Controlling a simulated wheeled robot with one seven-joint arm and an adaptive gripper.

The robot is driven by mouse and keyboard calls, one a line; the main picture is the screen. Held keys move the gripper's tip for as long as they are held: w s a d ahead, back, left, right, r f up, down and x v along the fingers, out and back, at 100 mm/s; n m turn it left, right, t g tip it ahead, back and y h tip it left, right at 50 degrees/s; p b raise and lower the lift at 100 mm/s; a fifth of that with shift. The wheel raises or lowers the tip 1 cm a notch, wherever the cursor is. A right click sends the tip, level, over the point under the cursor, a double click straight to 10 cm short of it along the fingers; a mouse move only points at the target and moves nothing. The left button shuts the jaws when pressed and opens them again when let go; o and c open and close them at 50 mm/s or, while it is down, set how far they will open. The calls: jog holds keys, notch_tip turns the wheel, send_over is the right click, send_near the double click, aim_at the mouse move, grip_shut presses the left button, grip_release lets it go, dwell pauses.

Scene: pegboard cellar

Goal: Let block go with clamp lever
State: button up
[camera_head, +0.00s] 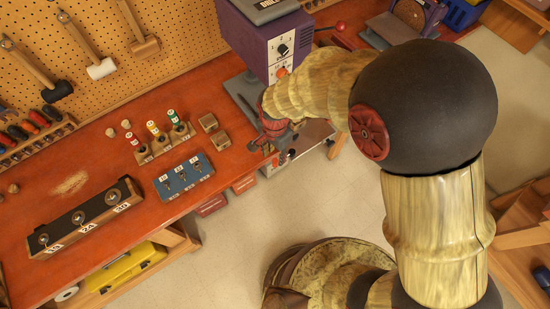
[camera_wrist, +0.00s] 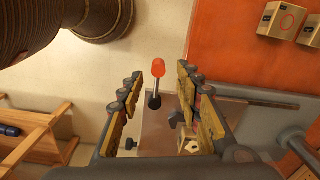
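My gripper (camera_wrist: 161,84) is open in the wrist view, with a wide gap between its two yellow-padded fingers. A lever with a red knob (camera_wrist: 158,67) and a dark shaft shows in that gap, apart from both pads as far as I can tell. A small pale wooden block (camera_wrist: 191,147) shows lower down by the right finger, among grey metal parts, partly hidden. I cannot tell how tightly it is held. In the head view my gripper (camera_head: 285,150) is small and partly hidden by my wrist, over the bench's front edge.
Pale floor (camera_head: 230,240) lies open before the bench. A wooden shelf (camera_wrist: 38,130) stands left in the wrist view.

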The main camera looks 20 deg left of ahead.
notch_tip(320, 180, up, 7)
dwell(0.3)
dwell(0.5)
jog(key=s+d+r+n+t+b, duration=0.2)
jog(key=s+d+r+b, duration=0.1)
jog(key=d, duration=0.7)
jog(key=s+d+r+n+t+b, duration=0.1)
jog(key=d+b, duration=0.4)
jog(key=d, duration=0.5)
jog(key=s+d+r+n+t+b, duration=0.2)
jog(key=s+d+r+n+b, duration=0.1)
jog(key=d, duration=0.6)
jog(key=shift+s+d+r+t+b, duration=0.35)
jog(key=shift+s+r+b, duration=0.5)
jog(key=shift+r+b, duration=0.4)
jog(key=shift+r, duration=0.15)
